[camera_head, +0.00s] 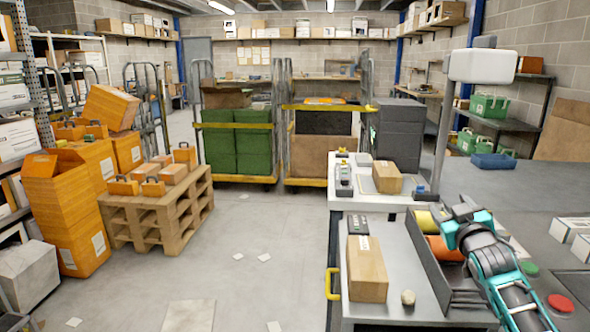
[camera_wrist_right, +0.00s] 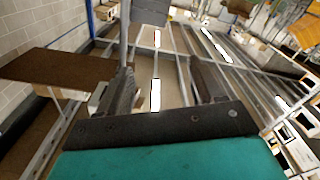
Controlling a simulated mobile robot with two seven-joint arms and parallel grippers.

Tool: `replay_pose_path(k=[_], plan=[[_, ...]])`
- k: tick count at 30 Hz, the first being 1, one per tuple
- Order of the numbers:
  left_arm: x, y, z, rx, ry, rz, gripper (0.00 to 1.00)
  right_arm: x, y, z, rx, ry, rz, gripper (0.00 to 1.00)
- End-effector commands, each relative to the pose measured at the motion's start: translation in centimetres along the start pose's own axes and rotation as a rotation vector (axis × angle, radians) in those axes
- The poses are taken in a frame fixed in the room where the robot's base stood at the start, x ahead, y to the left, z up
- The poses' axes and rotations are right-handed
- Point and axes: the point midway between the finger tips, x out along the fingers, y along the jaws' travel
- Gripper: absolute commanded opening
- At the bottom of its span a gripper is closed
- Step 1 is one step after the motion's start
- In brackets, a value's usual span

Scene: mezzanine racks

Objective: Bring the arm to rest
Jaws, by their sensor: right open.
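My right arm comes in from the lower right of the head view. Its teal and grey gripper (camera_head: 463,210) is raised above the right side of the grey workbench (camera_head: 405,312), in front of the bin with rolls. The right wrist view shows the two dark fingers apart with nothing between them (camera_wrist_right: 166,84). That view is tilted up toward the ceiling beams and lights. My left gripper is in neither view.
A cardboard box (camera_head: 367,270) and a round stone-like object (camera_head: 408,297) lie on the bench. A dark bin (camera_head: 425,255) holds yellow and orange rolls. A wooden pallet (camera_head: 160,212) with orange boxes stands left. The middle floor is mostly clear.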

Motion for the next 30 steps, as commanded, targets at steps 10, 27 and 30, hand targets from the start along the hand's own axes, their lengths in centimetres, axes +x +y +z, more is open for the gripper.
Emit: replay_pose_path(k=[10,27,30], plan=[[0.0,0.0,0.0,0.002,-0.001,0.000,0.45,-8.4,-9.7,10.4,0.072,-0.171,-0.157,0.67],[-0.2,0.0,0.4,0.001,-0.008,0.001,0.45,-35.9,-22.7,21.6,0.235,-0.504,-0.398,0.67],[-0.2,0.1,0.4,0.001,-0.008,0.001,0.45,-38.5,-23.3,21.8,0.255,-0.537,-0.411,0.67]])
